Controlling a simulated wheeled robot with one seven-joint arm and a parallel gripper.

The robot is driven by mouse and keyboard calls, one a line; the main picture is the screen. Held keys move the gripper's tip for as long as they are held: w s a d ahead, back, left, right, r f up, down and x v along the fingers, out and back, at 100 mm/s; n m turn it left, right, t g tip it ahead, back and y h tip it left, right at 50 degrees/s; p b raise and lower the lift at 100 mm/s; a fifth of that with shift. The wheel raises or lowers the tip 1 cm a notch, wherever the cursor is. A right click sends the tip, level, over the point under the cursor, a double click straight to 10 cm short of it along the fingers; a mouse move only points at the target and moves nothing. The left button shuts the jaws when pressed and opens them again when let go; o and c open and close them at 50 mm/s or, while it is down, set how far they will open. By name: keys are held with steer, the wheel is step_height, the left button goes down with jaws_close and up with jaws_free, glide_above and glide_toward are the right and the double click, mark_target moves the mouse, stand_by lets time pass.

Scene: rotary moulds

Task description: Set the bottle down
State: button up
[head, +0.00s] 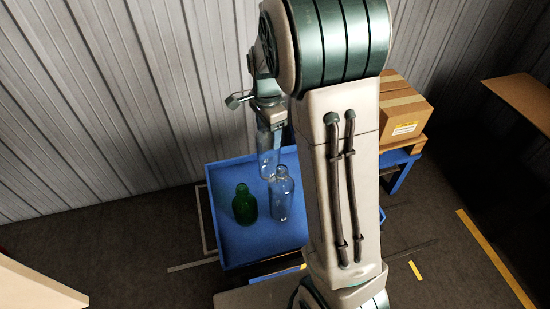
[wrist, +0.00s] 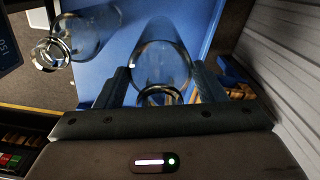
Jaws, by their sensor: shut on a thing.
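My gripper (head: 270,121) is shut on a clear glass bottle (head: 268,157), holding it upright over the blue tray (head: 225,179). In the wrist view, the held bottle (wrist: 160,62) sits between the two fingers of the gripper (wrist: 160,82), its neck ring towards me. I cannot tell whether its base touches the tray. A second clear bottle (head: 283,199) stands in the tray, just in front of the held one in the head view. It shows at upper left in the wrist view (wrist: 98,30). A green bottle (head: 244,207) stands to its left.
Bare tray floor lies left of and in front of the bottles; my arm hides the tray's right part. A cardboard box (head: 404,108) rests on a blue-legged stand at right. A corrugated wall (head: 110,100) runs behind.

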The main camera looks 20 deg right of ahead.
steer(key=shift+f, duration=2.95)
steer(key=o, duration=1.8)
steer(key=shift+f, duration=0.1)
step_height(320, 180, up, 12)
steer(key=shift+r, duration=0.15)
steer(key=s+r+n+t, duration=0.1)
steer(key=s+n, duration=0.4)
steer(key=s, duration=0.2)
steer(key=s+r+n+t, duration=0.1)
steer(key=s+n, duration=0.4)
steer(key=s, duration=0.2)
steer(key=s+r+n+t, duration=0.1)
steer(key=s+n, duration=0.4)
steer(key=s, duration=0.2)
